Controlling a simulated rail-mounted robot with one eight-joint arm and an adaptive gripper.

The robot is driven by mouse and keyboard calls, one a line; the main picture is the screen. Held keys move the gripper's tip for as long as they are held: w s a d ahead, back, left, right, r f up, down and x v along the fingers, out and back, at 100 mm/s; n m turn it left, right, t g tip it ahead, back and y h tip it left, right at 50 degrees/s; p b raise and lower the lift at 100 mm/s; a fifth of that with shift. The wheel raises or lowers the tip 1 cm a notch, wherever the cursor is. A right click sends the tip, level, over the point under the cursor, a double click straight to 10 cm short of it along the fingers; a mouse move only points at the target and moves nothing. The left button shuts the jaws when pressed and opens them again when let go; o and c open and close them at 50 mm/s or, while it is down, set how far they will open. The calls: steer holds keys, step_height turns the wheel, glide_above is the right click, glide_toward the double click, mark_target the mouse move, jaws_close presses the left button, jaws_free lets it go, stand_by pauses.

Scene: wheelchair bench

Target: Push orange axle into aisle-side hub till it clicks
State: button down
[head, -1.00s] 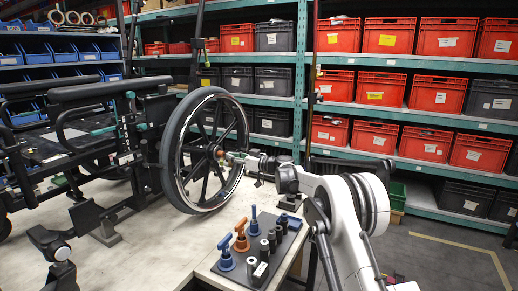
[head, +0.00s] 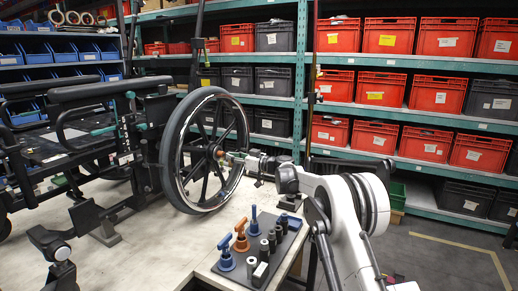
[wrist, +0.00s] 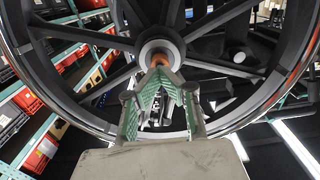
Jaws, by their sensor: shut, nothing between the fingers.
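The wheelchair's near wheel (head: 170,150) stands upright over the bench, with its hub facing my arm. In the wrist view the pale round hub (wrist: 146,47) sits at top centre, with spokes running out from it. The orange axle (wrist: 160,59) shows as a small orange end at the hub's middle; it also shows in the head view (head: 220,154). My gripper (wrist: 158,72) is shut and empty, its green fingertips together right at the axle end. I cannot tell if they touch it. The axle's inner length is hidden in the hub.
A dark tool board (head: 288,246) with blue and orange T-handled tools and several grey sockets lies on the bench corner, below my arm. Shelves with red crates (head: 370,87) and black crates stand behind. Blue bins (head: 60,52) are at the far left.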

steer(key=shift+x, duration=0.85)
stand_by(0.8)
steer(key=shift+d, duration=0.1)
stand_by(0.3)
steer(key=b+v, duration=0.1)
steer(key=v, duration=0.3)
steer(key=shift+s+d, duration=0.2)
steer(key=shift+d, duration=0.15)
steer(key=s+d+r+m+h, duration=0.2)
steer(key=s+d+r, duration=0.15)
steer(key=s, duration=0.55)
steer(key=s+d+r+m+g+h, duration=0.1)
steer(key=s+d+r+m+h, duration=0.2)
steer(key=s, duration=0.6)
steer(key=s+d+r+m+h, duration=0.15)
steer(key=s+d+r, duration=0.25)
steer(key=s, duration=0.5)
steer(key=s+d+f+m+h, duration=0.2)
steer(key=s+d, duration=0.4)
steer(key=s, duration=0.6)
steer(key=s+d+f+m+h, duration=0.2)
steer(key=s+d+f+h, duration=0.2)
steer(key=s, duration=0.8)
steer(key=s+d+f+m+h, duration=0.2)
steer(key=s+d+f, duration=0.6)
steer(key=s, duration=0.4)
steer(key=shift+h, duration=0.65)
